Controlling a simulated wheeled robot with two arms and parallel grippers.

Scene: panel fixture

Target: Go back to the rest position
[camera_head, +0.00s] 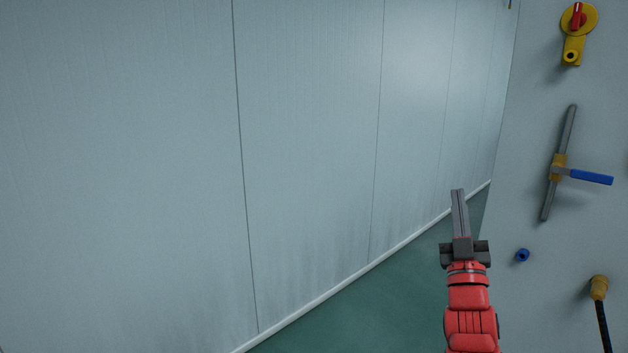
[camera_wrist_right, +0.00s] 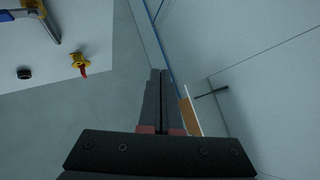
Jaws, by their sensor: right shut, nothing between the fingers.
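My right gripper (camera_head: 459,212) is at the lower right of the head view, on a red arm that comes up from the bottom edge. Its two fingers are together and point up, with nothing between them. In the right wrist view the shut fingers (camera_wrist_right: 160,95) point away from the camera and touch nothing. The gripper is in front of the gap beside the panel's left edge, apart from the panel fittings. My left gripper is not in view.
The grey panel (camera_head: 540,270) at right carries a yellow and red rotary switch (camera_head: 577,20), a pipe valve with a blue lever (camera_head: 590,177), a blue socket (camera_head: 522,255) and a yellow connector with a black cable (camera_head: 599,288). A pale wall (camera_head: 180,180) fills the left. Green floor (camera_head: 385,310) is clear.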

